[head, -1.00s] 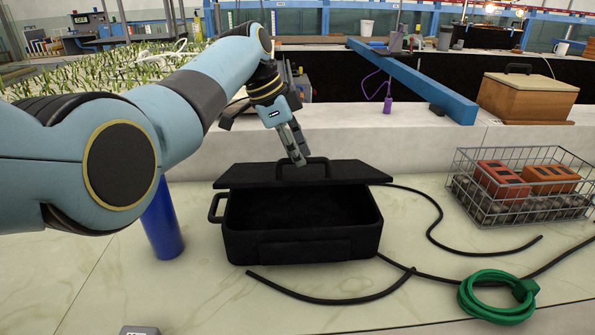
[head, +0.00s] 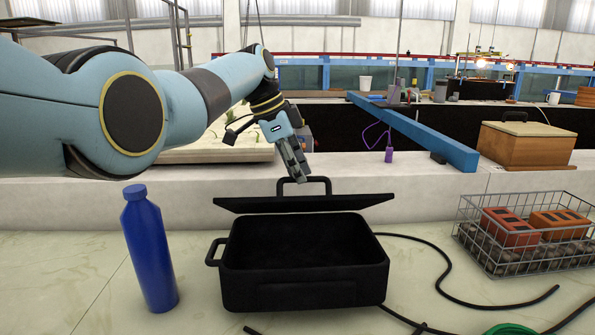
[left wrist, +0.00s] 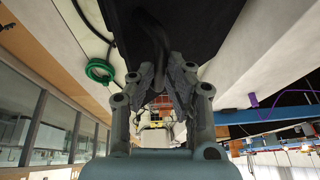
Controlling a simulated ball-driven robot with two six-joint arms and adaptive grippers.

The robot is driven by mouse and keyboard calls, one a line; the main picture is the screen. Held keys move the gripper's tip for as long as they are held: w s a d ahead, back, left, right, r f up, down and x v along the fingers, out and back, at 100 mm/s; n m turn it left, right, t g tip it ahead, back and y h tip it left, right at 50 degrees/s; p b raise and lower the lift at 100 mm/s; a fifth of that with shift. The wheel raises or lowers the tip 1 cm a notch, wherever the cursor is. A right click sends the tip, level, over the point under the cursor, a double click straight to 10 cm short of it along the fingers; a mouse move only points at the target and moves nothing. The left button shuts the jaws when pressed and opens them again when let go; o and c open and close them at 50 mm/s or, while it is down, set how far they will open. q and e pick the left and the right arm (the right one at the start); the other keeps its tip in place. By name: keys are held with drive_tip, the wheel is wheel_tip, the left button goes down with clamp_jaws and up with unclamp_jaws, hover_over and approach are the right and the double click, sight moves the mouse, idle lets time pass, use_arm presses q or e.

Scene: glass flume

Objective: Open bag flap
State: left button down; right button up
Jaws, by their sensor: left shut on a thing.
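The black bag (head: 304,295) stands upright on the pale counter, its dark inside showing from the front. Its flap (head: 345,204) is raised off the opening and shows as a thin, nearly edge-on panel at the back. A loop handle (head: 328,186) stands up from the flap. My left gripper (head: 302,176) is shut on this flap handle. In the left wrist view, the fingers (left wrist: 160,82) close on the dark handle (left wrist: 157,65), with the black flap (left wrist: 200,25) beyond. The flap's hinge is hard to make out. My right gripper is not in view.
A blue bottle (head: 150,250) stands left of the bag. A wire basket (head: 520,265) with orange bricks sits to the right. Black cable (head: 450,285) and a partly cut-off green coil (head: 510,329) lie nearby. A wooden box (head: 525,147) stands on the ledge behind.

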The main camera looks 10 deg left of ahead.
use_arm(q)
drive_tip(key=shift+f, duration=0.1)
idle(0.8)
drive_tip(key=c, duration=1.3)
unclamp_jaws()
drive_tip(key=shift+c, duration=0.2)
